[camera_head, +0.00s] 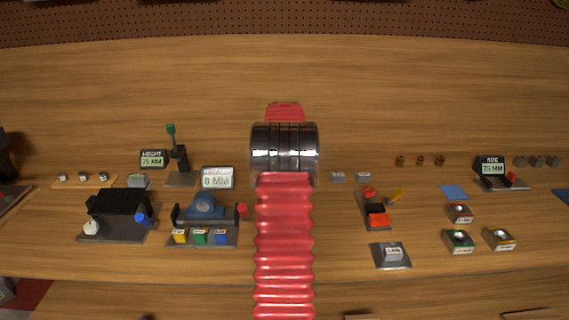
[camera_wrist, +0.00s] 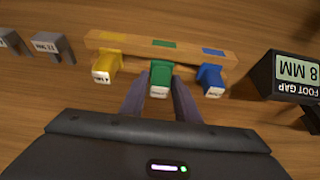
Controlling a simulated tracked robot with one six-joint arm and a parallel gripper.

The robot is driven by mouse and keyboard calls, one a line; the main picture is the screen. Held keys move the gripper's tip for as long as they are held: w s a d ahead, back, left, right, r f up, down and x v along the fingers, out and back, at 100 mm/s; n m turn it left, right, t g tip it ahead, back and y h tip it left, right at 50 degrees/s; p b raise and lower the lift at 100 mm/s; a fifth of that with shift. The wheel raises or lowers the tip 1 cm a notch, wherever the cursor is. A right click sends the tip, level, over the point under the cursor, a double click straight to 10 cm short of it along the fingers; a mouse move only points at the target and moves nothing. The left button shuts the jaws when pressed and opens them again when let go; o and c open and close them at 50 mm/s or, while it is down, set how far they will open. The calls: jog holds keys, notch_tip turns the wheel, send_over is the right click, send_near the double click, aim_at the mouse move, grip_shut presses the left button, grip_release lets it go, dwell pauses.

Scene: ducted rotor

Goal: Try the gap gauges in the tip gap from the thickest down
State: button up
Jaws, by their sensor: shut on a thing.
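In the wrist view, a wooden rack (camera_wrist: 135,44) with yellow, green and blue patches lies ahead of my gripper (camera_wrist: 160,88). A yellow gauge (camera_wrist: 106,66), a green gauge (camera_wrist: 161,74) and a blue gauge (camera_wrist: 210,78) stand in a row along its near side, each with a white label too small to read surely. My gripper's two dark fingers are shut on the green gauge, which is still in line with the other two. In the head view my arm hides the gripper and these gauges. I cannot pick out a tip gap surely in either view.
A foot gap display (camera_wrist: 297,76) reading 8 MM stands right of the rack in the wrist view; grey labelled blocks (camera_wrist: 50,45) stand left. In the head view, a blue round device (camera_head: 205,206) is left of my arm and a red-topped fixture (camera_head: 375,212) right.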

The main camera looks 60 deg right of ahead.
jog(key=shift+f, duration=0.65)
dwell(0.8)
jog(key=o, duration=1.2)
jog(key=v, duration=1.3)
jog(key=shift+a+r, duration=0.25)
jog(key=shift+r, duration=0.05)
